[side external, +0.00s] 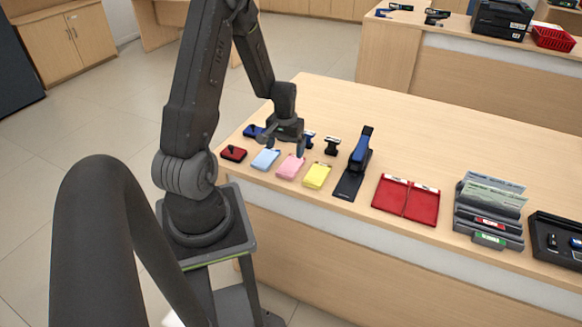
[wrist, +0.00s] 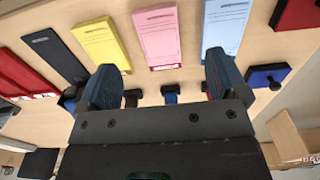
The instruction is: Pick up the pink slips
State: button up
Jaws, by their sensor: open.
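The pink slips (side external: 290,166) lie as a small pad on the counter, between the light blue slips (side external: 265,159) and the yellow slips (side external: 317,176). In the wrist view, the pink slips (wrist: 158,36) lie ahead of the space between my fingers, with nothing touching them. My gripper (side external: 284,145) is above the counter, just behind the row of pads. In the wrist view, my gripper (wrist: 160,78) has its two fingers wide apart and empty.
A red stamp pad (side external: 233,153) and a blue one (side external: 253,131) sit left of the slips. Small stamps (side external: 332,146) stand behind the row.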

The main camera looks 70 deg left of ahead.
aim_at(287, 171)
jog(key=f, duration=0.8)
jog(key=shift+w+d+f, duration=0.1)
jog(key=shift+d+f, duration=0.1)
jog(key=shift+f, duration=0.1)
jog(key=c, duration=1)
jog(key=shift+c, duration=0.2)
jog(key=shift+r, duration=0.1)
